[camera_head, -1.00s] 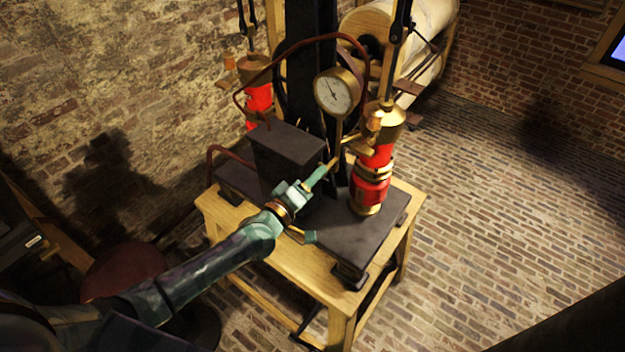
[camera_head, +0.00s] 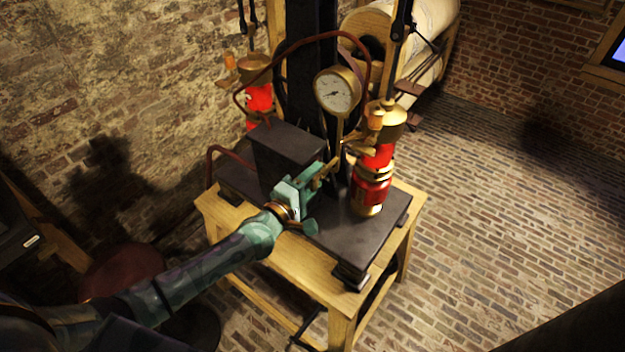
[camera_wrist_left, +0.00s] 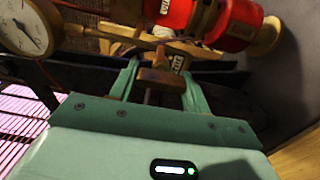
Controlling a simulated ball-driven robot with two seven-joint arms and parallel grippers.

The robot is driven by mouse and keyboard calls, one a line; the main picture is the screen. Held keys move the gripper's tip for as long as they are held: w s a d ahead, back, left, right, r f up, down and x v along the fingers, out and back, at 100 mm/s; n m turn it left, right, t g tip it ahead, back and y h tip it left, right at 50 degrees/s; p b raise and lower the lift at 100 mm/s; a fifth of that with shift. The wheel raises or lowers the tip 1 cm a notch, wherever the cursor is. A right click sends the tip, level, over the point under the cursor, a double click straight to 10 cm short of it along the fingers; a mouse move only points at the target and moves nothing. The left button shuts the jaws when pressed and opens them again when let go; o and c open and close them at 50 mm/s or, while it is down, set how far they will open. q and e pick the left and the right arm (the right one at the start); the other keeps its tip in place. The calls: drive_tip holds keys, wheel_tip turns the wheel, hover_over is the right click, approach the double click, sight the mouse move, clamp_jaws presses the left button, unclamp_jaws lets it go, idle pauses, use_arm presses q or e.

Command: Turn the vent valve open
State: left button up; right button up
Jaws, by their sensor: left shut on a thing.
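The vent valve is a small brass fitting with a brownish handle (camera_wrist_left: 160,78), seen between my fingers in the left wrist view. My left gripper (camera_head: 320,180), pale green, reaches it from the front left, above the dark base plate. The left wrist view shows its two fingers (camera_wrist_left: 160,88) on either side of the handle, shut on it. In the head view the fingers largely hide the handle. A brass pipe leads from the valve toward the pump. A round white gauge (camera_head: 337,91) stands just above and behind the valve. My right gripper is not in view.
A red and brass cylinder (camera_head: 372,188) stands right of the valve, and another (camera_head: 258,98) at the back left. A dark box (camera_head: 288,148) is close behind my gripper. All this sits on a wooden stand (camera_head: 340,305). The brick floor to the right is clear.

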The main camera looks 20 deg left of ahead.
use_arm(q)
drive_tip(key=o, duration=0.7)
drive_tip(key=shift+a, duration=0.1)
drive_tip(key=b+v, duration=0.1)
drive_tip(key=v, duration=1.5)
drive_tip(key=shift+s, duration=0.2)
